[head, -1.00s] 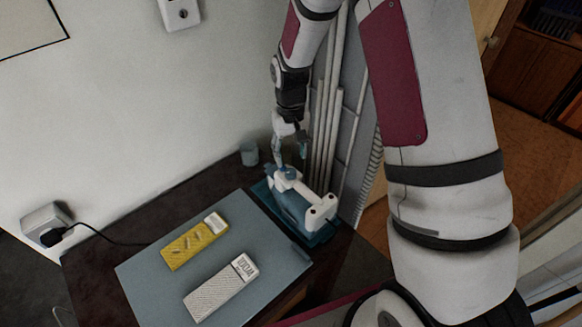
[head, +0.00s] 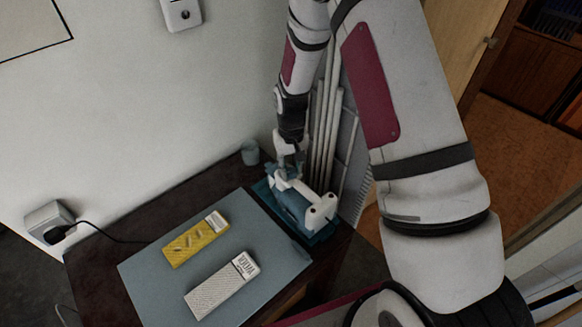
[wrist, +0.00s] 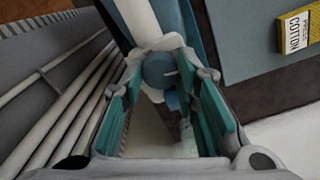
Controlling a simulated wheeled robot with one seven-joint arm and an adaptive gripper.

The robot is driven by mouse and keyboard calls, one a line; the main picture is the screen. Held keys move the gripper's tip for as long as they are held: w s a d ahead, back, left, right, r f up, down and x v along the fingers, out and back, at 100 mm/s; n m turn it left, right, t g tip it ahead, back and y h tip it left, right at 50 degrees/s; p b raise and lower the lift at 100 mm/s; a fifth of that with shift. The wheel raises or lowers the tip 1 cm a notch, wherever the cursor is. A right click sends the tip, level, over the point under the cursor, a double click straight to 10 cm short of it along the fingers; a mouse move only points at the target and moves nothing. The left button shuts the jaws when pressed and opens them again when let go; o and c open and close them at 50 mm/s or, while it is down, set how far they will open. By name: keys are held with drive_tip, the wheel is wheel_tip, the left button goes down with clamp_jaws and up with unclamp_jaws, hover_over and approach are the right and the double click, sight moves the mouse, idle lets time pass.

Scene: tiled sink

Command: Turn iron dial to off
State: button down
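The iron (head: 297,201), blue and white, sits on a teal base (head: 325,234) at the right end of the table in the head view. Its round blue dial (wrist: 159,71), with a pale mark line, shows in the wrist view. My gripper (head: 289,160) points down at the back end of the iron. In the wrist view my gripper (wrist: 170,85) is open, with its teal finger pads apart on either side of the dial. I cannot tell whether either pad touches it. The dial is hidden in the head view.
A grey-blue ironing pad (head: 150,273) holds a yellow box (head: 195,240) and a white box (head: 218,288). A small blue cup (head: 250,153) stands near the wall. White poles (head: 325,135) rise close beside the iron. A corded plug (head: 55,233) is in the wall socket.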

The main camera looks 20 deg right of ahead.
sight(291, 171)
drive_tip(key=shift+n, duration=0.3)
drive_tip(key=n, duration=0.2)
drive_tip(key=shift+n+b, duration=0.3)
drive_tip(key=shift+n, duration=0.1)
drive_tip(key=n, duration=0.3)
drive_tip(key=shift+n, duration=0.3)
drive_tip(key=n, duration=0.6)
drive_tip(key=shift+n+b, duration=0.3)
drive_tip(key=shift+b, duration=0.1)
drive_tip(key=c, duration=1.2)
unclamp_jaws()
wheel_tip(291, 171, up, 12)
drive_tip(key=shift+r, duration=0.1)
